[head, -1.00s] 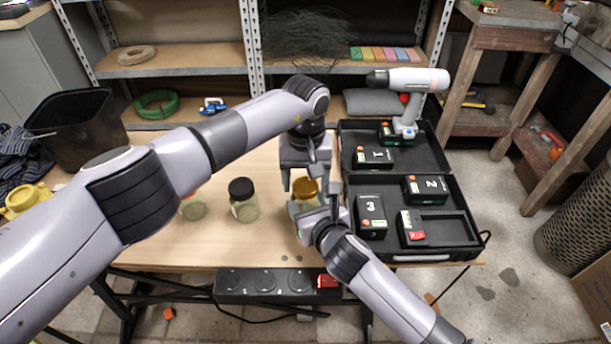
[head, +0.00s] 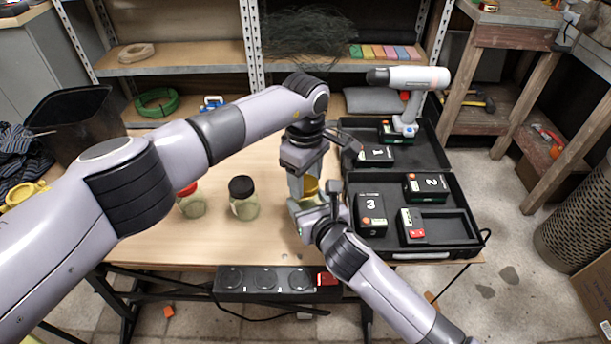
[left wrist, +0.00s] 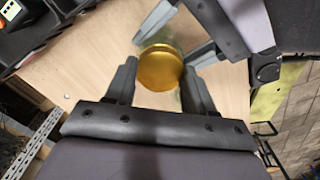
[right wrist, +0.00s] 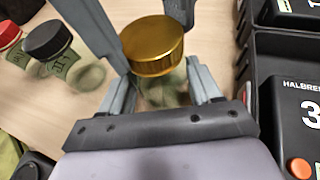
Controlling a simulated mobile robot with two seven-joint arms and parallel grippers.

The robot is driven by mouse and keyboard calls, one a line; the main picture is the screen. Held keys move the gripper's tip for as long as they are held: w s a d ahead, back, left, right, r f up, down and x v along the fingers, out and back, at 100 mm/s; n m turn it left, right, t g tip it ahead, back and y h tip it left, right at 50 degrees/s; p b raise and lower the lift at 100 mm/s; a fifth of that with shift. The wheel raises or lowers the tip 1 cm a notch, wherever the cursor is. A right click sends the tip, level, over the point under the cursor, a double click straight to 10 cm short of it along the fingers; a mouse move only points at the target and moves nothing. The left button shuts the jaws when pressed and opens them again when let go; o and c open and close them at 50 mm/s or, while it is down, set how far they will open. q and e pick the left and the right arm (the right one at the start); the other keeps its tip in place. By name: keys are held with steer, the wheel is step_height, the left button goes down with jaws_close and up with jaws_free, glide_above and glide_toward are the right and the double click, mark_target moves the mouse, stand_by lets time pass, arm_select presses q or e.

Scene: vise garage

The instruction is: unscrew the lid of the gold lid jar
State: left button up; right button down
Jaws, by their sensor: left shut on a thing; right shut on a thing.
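The gold lid (head: 311,185) sits on the clear glass jar (right wrist: 163,95), which stands upright on the wooden bench. My left gripper (left wrist: 161,84) comes from above and is shut on the lid, one finger on each side. In the right wrist view the lid (right wrist: 152,47) is level on the jar, and I cannot see a gap between them. My right gripper (right wrist: 160,92) is shut on the jar's glass body, below the lid. In the head view the grippers hide most of the jar.
A black-lidded jar (head: 243,198) and a red-lidded jar (head: 191,203) stand to the left. An open black case (head: 440,246) with numbered batteries and a drill (head: 406,90) lies close on the right. A black power strip (head: 264,281) runs along the bench front.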

arm_select(q)
steer(key=n, duration=2.2)
steer(key=shift+r, duration=0.1)
steer(key=n, duration=1.5)
steer(key=shift+n, duration=0.4)
steer(key=n, duration=0.5)
steer(key=shift+n, duration=0.4)
